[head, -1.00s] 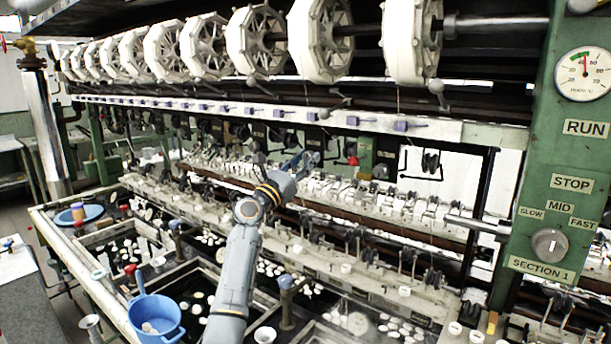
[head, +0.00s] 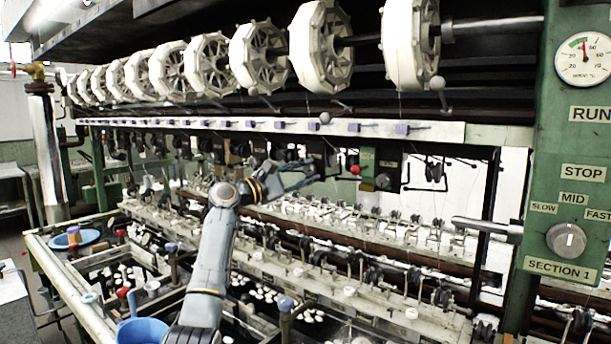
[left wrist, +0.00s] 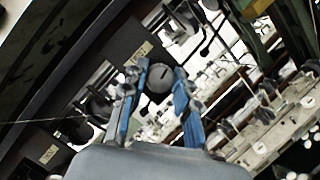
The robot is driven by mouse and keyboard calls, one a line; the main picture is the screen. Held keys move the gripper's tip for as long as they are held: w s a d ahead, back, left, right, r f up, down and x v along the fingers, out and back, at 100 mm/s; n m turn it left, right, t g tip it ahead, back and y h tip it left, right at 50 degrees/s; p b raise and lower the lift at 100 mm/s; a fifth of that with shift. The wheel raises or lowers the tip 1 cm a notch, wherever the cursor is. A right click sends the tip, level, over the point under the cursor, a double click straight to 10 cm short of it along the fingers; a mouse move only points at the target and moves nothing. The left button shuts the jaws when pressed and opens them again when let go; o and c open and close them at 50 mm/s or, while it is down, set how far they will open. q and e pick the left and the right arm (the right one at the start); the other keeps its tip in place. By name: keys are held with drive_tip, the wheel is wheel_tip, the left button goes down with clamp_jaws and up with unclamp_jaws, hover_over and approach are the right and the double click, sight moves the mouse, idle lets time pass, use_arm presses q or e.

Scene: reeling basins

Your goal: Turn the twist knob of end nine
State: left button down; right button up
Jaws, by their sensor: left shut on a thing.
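My left gripper (head: 314,168) reaches in from the left to the row of dark fittings below the pale rail. In the left wrist view, its blue-padded fingers stand on both sides of a dark round knob (left wrist: 160,79) with a thin line on its face. The gripper (left wrist: 160,86) is shut on this twist knob. A small pale label (left wrist: 140,53) sits on the dark bar beside it; its text is too small to read. My right gripper is not in view.
A red-knobbed fitting (head: 355,169) and a green plate (head: 367,163) are just right of the gripper. White reels (head: 320,48) hang above. Basins and a blue pan (head: 143,331) lie below. A green post (head: 585,130) with a speed dial (head: 566,240) stands at right.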

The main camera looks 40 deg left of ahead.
use_arm(q)
drive_tip(key=m+g+p, duration=0.1)
drive_tip(key=m, duration=0.1)
drive_tip(key=m+g, duration=0.1)
drive_tip(key=m, duration=0.1)
drive_tip(key=shift+r+m+p, duration=0.2)
drive_tip(key=shift+m+p, duration=0.15)
drive_tip(key=shift+m, duration=0.05)
drive_tip(key=m+g+p, duration=0.1)
drive_tip(key=m, duration=0.1)
drive_tip(key=m+g+p, duration=0.1)
drive_tip(key=m+p, duration=0.1)
drive_tip(key=m, duration=0.1)
drive_tip(key=shift+m+y, duration=0.3)
drive_tip(key=shift+y, duration=0.1)
drive_tip(key=m+g+y+p, duration=0.1)
drive_tip(key=m+p, duration=0.1)
drive_tip(key=m, duration=0.2)
drive_tip(key=shift+r+y, duration=0.1)
drive_tip(key=shift+y, duration=0.3)
drive_tip(key=shift+d+m+g+y+p, duration=0.1)
drive_tip(key=shift+m+g+y+p, duration=0.4)
drive_tip(key=shift+m+y+p, duration=0.85)
drive_tip(key=shift+m+h, duration=0.25)
drive_tip(key=shift+m, duration=0.1)
drive_tip(key=shift+b, duration=0.3)
drive_tip(key=c, duration=1)
unclamp_jaws()
